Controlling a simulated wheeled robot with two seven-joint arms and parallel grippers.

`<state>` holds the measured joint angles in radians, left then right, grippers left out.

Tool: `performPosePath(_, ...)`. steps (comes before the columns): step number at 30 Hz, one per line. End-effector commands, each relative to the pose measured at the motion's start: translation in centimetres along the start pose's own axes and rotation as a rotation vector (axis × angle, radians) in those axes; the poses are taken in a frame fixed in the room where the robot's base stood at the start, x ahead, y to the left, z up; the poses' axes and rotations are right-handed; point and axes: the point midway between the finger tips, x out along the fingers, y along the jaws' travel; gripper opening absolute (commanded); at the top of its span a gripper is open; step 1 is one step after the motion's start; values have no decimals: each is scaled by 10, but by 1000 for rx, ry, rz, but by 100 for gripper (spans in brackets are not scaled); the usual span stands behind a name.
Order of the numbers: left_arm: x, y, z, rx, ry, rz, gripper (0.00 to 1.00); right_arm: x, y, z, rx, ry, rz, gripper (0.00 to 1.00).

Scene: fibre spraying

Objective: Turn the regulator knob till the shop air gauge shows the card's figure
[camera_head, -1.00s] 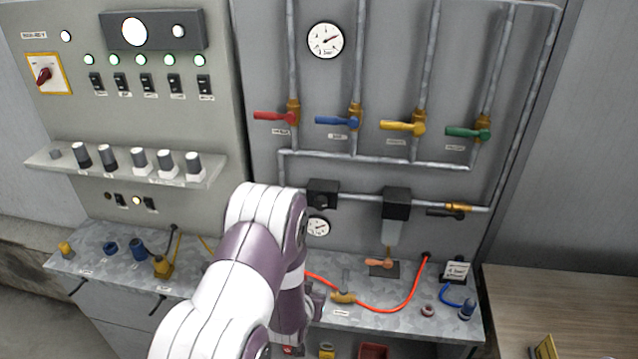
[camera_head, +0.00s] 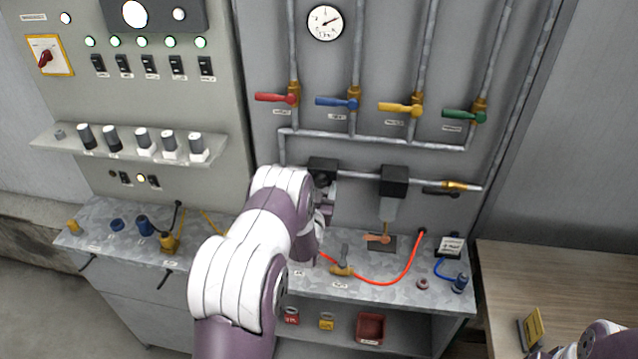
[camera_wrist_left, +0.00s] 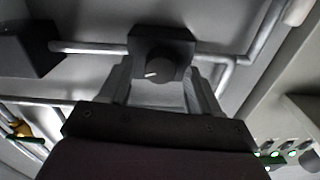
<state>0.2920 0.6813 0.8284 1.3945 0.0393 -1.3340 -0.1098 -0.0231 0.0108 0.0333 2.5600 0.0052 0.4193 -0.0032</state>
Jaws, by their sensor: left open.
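The black regulator (camera_head: 322,166) sits on the lower pipe of the wall panel, partly behind my left arm. In the left wrist view its round knob (camera_wrist_left: 166,66) with a white mark faces the camera, in front of the black regulator block (camera_wrist_left: 160,38). My left gripper (camera_wrist_left: 165,88) is open, its two fingers on either side of the knob; I cannot tell whether they touch it. In the head view this gripper (camera_head: 324,200) is at the regulator. The gauge below the regulator is hidden by my arm. The card (camera_head: 452,246) stands at the bench's right end; its figure is too small to read surely.
A larger round gauge (camera_head: 325,22) is high on the panel. Red (camera_head: 277,98), blue (camera_head: 338,103), yellow (camera_head: 401,109) and green (camera_head: 465,116) valve handles sit above. A black filter (camera_head: 395,181) is right of the regulator. A red hose (camera_head: 398,275) lies on the bench (camera_head: 320,284).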

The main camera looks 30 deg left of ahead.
Motion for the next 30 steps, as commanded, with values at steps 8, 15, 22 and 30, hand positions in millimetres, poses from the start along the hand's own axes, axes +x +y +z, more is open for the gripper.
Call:
performPosePath(8, 2, 0, 1, 0, 0, 0, 63, 0, 0, 0, 0, 0, 0, 0)
performPosePath(15, 2, 0, 0, 0, 0, 0, 7, 0, 0, 0, 0, 0, 0, 0)
performPosePath(22, 2, 0, 1, -21, 1, 0, 7, 3, 0, 0, 0, 0, 0, 0)
performPosePath(30, 2, 0, 5, -159, 0, 0, 7, 22, 0, 3, 0, 0, 0, 0)
